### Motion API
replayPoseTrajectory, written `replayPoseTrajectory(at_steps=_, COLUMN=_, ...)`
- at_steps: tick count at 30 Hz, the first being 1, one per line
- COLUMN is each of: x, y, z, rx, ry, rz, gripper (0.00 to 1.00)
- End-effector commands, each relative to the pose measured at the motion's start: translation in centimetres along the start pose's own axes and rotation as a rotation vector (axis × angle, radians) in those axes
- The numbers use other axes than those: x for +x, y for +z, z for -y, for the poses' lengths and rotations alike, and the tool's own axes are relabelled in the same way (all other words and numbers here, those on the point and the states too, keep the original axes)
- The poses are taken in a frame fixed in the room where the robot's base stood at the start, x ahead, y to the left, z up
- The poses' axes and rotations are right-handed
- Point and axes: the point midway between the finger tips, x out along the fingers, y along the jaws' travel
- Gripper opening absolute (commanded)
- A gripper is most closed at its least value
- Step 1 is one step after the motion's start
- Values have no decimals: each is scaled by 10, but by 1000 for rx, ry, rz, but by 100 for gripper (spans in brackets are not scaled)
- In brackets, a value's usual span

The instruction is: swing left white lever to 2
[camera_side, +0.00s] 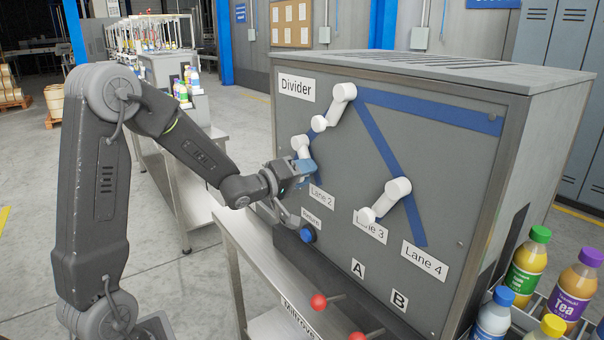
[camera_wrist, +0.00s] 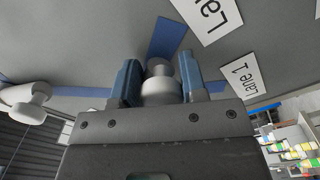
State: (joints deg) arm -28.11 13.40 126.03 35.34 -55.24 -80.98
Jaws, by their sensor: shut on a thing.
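The left white lever (camera_side: 301,145) is on the grey Divider panel, below and left of the top lever. My gripper (camera_side: 303,170) is at this lever and hides its lower part in the side view. In the wrist view the lever (camera_wrist: 160,88) sits between the two blue fingers of my gripper (camera_wrist: 160,80), which are shut on it. A blue strip (camera_wrist: 171,37) runs from the lever toward the label at the top of the wrist view. The Lane 2 label (camera_side: 321,196) is just below my gripper in the side view. The Lane 1 label (camera_wrist: 239,75) is at right in the wrist view.
The top white lever (camera_side: 334,106) and the right white lever (camera_side: 385,199) are on the same panel. A blue button (camera_side: 307,234) is below my gripper. Red knobs (camera_side: 319,302) stick out at the front. Bottles (camera_side: 526,265) stand at right.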

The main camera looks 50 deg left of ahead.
Motion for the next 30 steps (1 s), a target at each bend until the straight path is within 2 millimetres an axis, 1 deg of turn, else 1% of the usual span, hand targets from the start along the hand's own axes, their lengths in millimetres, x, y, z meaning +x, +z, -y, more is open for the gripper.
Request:
replayPoseTrajectory(at_steps=1, x=-1, y=-3, z=4, rx=-23, ry=-16, rz=-10, gripper=0)
replayPoseTrajectory(at_steps=16, x=-1, y=-1, z=4, rx=-46, ry=-18, rz=-10, gripper=0)
replayPoseTrajectory(at_steps=17, x=-1, y=-1, z=4, rx=-46, ry=-18, rz=-10, gripper=40)
replayPoseTrajectory(at_steps=23, x=-1, y=-1, z=2, rx=-41, ry=-12, rz=-7, gripper=59)
replayPoseTrajectory(at_steps=30, x=-1, y=0, z=0, rx=-37, ry=-8, rz=-4, gripper=59)
